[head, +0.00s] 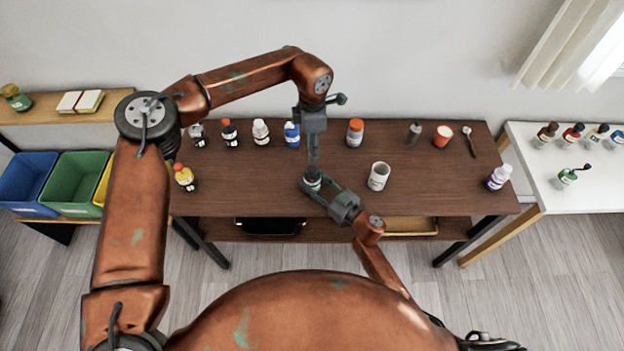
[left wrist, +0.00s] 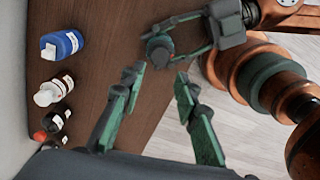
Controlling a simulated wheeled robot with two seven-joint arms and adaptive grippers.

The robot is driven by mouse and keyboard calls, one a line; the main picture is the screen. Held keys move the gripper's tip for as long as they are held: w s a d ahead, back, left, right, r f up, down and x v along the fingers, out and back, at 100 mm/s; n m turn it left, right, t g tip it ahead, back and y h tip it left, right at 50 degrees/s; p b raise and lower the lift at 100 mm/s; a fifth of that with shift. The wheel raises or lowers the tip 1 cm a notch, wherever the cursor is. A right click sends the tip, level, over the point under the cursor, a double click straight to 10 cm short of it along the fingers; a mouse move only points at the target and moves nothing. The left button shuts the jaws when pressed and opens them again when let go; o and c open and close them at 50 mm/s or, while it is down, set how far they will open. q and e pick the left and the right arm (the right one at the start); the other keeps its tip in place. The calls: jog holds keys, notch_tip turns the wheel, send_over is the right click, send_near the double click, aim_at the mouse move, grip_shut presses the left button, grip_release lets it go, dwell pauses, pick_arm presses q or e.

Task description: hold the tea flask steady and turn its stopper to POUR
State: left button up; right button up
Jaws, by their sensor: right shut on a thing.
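The tea flask (head: 312,176) stands on the dark brown table, a small vessel with a dark top. It also shows in the left wrist view (left wrist: 160,46), where its round dark stopper faces the camera. My right gripper (head: 314,186) is shut on the flask, its fingers on either side of it; it also shows in the left wrist view (left wrist: 180,40). My left gripper (head: 314,153) points down above and just behind the flask. In the left wrist view (left wrist: 160,100) its green-padded fingers are apart with nothing between them. Any marking on the stopper is too small to read.
A white labelled cup (head: 379,177) stands right of the flask. Several bottles line the table's back, including a blue one (head: 291,134) and an orange-capped jar (head: 355,132). A yellow bottle (head: 184,177) stands at left, a purple-white one (head: 498,177) at right.

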aim_at(312, 168)
pick_arm(q)
jog(key=shift+o, duration=0.7)
jog(key=shift+o, duration=1.2)
jog(key=shift+r+n, duration=0.1)
jog(key=shift+n, duration=0.4)
notch_tip(312, 168, down, 10)
jog(key=n, duration=1.7)
jog(key=shift+c, duration=0.4)
jog(key=c, duration=1.1)
